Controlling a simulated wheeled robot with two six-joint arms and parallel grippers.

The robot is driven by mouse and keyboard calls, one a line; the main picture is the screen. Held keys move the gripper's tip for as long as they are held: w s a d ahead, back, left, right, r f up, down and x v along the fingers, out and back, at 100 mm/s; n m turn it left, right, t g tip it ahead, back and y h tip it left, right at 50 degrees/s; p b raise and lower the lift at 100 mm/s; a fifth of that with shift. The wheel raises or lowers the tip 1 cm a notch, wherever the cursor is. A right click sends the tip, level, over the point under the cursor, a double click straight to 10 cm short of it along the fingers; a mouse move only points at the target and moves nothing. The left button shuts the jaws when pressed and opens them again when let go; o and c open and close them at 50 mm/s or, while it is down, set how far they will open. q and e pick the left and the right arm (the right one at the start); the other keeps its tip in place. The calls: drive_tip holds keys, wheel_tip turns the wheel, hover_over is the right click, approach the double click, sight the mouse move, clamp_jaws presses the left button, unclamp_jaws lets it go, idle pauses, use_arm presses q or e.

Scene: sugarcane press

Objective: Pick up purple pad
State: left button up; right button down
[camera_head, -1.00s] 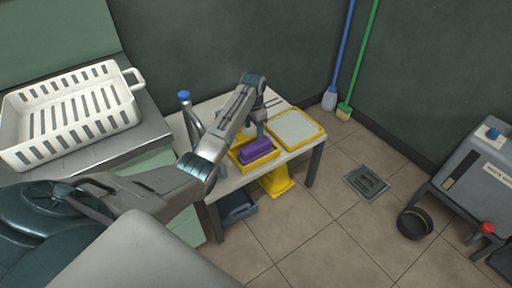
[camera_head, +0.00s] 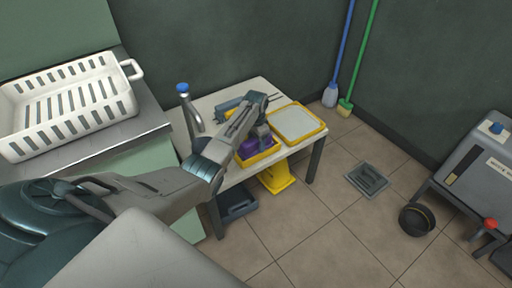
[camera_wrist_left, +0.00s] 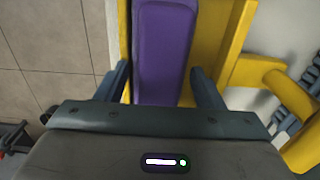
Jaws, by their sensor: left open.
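The purple pad (camera_head: 248,148) lies in a yellow tray (camera_head: 262,157) on the small white table. In the left wrist view the pad (camera_wrist_left: 163,50) is a long purple block between the yellow walls of the tray (camera_wrist_left: 222,45). My left gripper (camera_wrist_left: 162,82) is open, with one finger on each side of the pad's near end. I cannot tell whether the fingers touch it. In the head view my left gripper (camera_head: 262,135) is over the tray and hides part of the pad. My right gripper is not in view.
A white-lined yellow tray (camera_head: 296,124) lies beside it on the table (camera_head: 228,180). A blue-capped metal post (camera_head: 188,105) stands at the table's left. A white basket (camera_head: 70,105) is on the left counter. A yellow object (camera_head: 277,178) stands below the table edge.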

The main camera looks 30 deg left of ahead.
use_arm(q)
drive_tip(key=c, duration=1.2)
